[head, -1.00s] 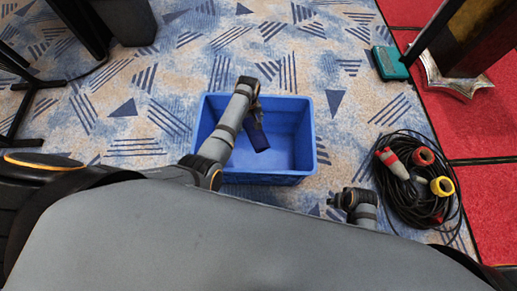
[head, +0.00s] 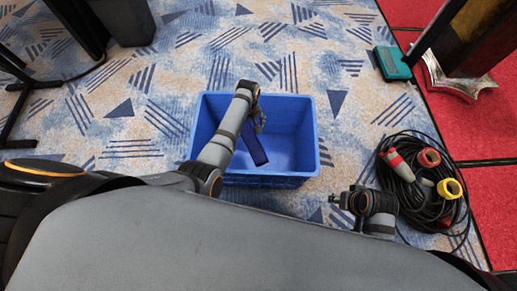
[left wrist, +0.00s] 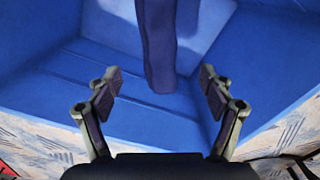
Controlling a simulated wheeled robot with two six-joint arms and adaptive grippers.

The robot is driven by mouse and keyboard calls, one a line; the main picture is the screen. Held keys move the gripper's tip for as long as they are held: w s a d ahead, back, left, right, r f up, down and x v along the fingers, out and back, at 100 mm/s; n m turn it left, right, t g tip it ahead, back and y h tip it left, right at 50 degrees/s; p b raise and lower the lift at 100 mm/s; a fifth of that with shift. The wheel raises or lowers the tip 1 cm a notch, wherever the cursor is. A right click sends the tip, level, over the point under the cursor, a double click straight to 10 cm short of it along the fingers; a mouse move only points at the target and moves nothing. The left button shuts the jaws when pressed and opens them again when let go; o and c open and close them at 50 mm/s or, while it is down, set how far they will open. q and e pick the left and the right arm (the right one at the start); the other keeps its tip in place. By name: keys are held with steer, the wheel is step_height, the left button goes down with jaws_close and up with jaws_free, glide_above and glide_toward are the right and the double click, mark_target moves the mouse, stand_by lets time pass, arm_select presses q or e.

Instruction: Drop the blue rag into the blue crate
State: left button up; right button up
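The blue crate (head: 255,181) stands on the patterned carpet in front of me, its open top facing up. My left gripper (head: 260,122) is over the inside of the crate. The dark blue rag (head: 254,147) is a narrow strip inside the crate's outline, just below the gripper. In the left wrist view the rag (left wrist: 158,45) shows beyond the spread fingers (left wrist: 158,76), with a gap on both sides. The left gripper is open. Whether the rag rests on the crate floor is hard to tell. My right gripper (head: 340,198) is right of the crate, its fingers too small to judge.
A coil of black cable (head: 415,215) with red and yellow connectors lies to the right. A teal box (head: 391,63) and a stand with a silver base (head: 460,82) are at the upper right. A dark bin (head: 125,20) stands upper left. Carpet behind the crate is clear.

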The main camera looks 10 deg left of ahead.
stand_by(0.3)
arm_select(q)
step_height(320, 180, up, 8)
steer(key=shift+f, duration=0.25)
stand_by(0.6)
